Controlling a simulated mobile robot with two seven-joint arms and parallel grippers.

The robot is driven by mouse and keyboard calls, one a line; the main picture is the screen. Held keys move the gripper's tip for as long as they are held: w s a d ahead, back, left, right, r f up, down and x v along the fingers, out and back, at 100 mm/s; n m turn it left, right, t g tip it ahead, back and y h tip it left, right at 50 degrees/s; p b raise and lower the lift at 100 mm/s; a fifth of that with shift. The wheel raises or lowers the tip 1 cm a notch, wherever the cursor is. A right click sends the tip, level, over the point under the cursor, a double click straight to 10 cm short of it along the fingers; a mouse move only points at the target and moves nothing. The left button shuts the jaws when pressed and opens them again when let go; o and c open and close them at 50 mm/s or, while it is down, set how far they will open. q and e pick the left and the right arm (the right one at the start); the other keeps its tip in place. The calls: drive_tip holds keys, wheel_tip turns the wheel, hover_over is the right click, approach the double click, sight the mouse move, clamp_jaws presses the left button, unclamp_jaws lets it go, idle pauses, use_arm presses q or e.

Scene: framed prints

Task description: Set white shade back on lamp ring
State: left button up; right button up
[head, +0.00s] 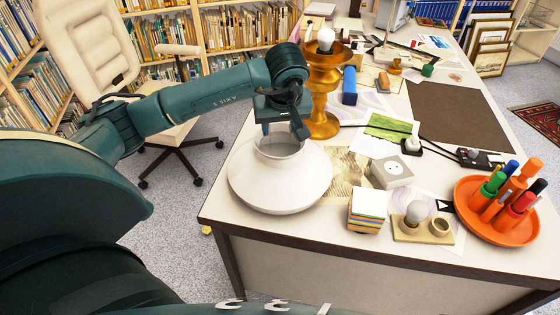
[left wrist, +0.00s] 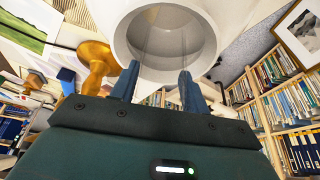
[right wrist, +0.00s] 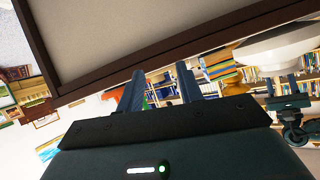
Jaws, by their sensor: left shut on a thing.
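The white shade (head: 280,186) is wide and round with a narrow open collar. It shows at the near left corner of the desk, overlapping the left edge; I cannot tell whether it touches the top. My left gripper (head: 283,134) is shut on its collar, also seen in the left wrist view (left wrist: 159,76). The gold lamp (head: 325,88) stands upright just behind and right of the shade, its bulb (head: 326,38) bare above the lamp ring (head: 327,53). My right gripper (right wrist: 160,72) is open and empty, beside the desk in the right wrist view.
A blue roll (head: 349,86) stands right of the lamp. A note stack (head: 366,211), a white box (head: 391,171), a wooden block with a small bulb (head: 413,232) and an orange tray (head: 474,226) with pens occupy the front. An office chair (head: 93,45) stands left.

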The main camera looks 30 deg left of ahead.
use_arm(q)
clamp_jaws()
drive_tip(key=shift+r, duration=0.15)
